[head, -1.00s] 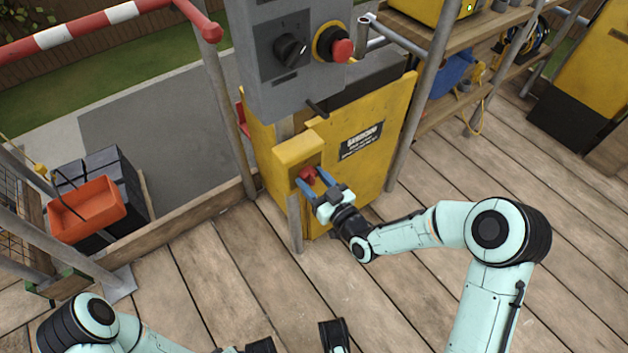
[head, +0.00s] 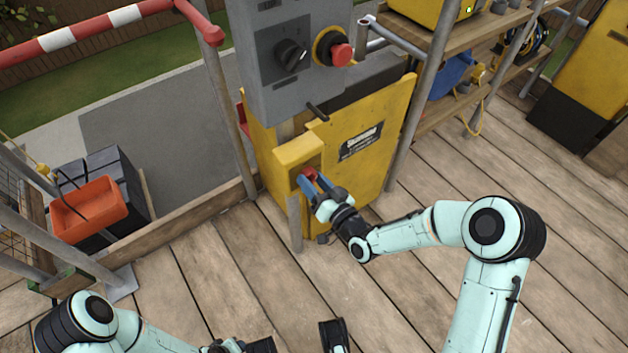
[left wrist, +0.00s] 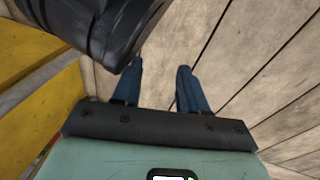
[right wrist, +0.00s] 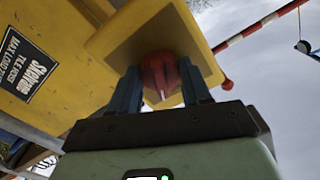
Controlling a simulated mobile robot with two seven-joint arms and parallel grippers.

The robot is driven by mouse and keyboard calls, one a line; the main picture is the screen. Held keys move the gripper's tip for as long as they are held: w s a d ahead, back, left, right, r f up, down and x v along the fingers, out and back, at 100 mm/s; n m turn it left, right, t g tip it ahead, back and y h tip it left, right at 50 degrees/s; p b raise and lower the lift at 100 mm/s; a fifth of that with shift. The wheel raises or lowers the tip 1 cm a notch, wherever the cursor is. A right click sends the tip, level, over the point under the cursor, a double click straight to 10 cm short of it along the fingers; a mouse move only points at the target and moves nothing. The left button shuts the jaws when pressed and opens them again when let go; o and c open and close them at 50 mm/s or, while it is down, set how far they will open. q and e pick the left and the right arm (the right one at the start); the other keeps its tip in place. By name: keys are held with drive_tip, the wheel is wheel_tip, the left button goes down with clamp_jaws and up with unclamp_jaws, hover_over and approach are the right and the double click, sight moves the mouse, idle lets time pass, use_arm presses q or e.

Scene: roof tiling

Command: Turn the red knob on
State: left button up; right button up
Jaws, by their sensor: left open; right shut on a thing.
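The red knob (head: 309,174) sits on the face of a small yellow box on the yellow cabinet (head: 370,150). In the right wrist view the knob (right wrist: 160,74) shows between my two blue fingers, with a pale mark on it. My right gripper (head: 311,181) is shut on the knob, a finger on each side; the fingers partly hide it in the head view. My left gripper (left wrist: 157,88) is open and empty over the wooden planks; in the head view its fingers are not clear at the bottom edge.
A grey control box (head: 290,60) with a black rotary switch (head: 291,54) and a red push button (head: 341,54) stands above the cabinet. An orange tray (head: 88,212) is at the left. Scaffold poles flank the cabinet. The plank floor in front is clear.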

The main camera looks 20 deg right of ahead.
drive_tip(key=m+p, duration=0.1)
drive_tip(key=m, duration=0.4)
drive_tip(key=shift+s+m, duration=0.1)
drive_tip(key=shift+m, duration=0.2)
drive_tip(key=m+p, duration=0.1)
drive_tip(key=m, duration=0.1)
drive_tip(key=shift+m, duration=0.4)
use_arm(q)
drive_tip(key=shift+h, duration=0.3)
drive_tip(key=shift+s+d+r+p, duration=0.1)
drive_tip(key=shift+d+r+p, duration=0.25)
drive_tip(key=shift+r, duration=0.55)
drive_tip(key=shift+s+d+r+p, duration=0.2)
drive_tip(key=shift+d+r, duration=0.25)
drive_tip(key=shift+r, duration=0.4)
drive_tip(key=shift+s+d+r+p, duration=0.1)
drive_tip(key=shift+d+r+p, duration=0.25)
drive_tip(key=shift+r, duration=0.55)
use_arm(e)
drive_tip(key=shift+m, duration=2.2)
use_arm(q)
drive_tip(key=shift+d+m, duration=0.1)
drive_tip(key=shift+m, duration=0.2)
use_arm(e)
drive_tip(key=o, duration=1.1)
drive_tip(key=shift+r, duration=0.1)
drive_tip(key=shift+c, duration=0.2)
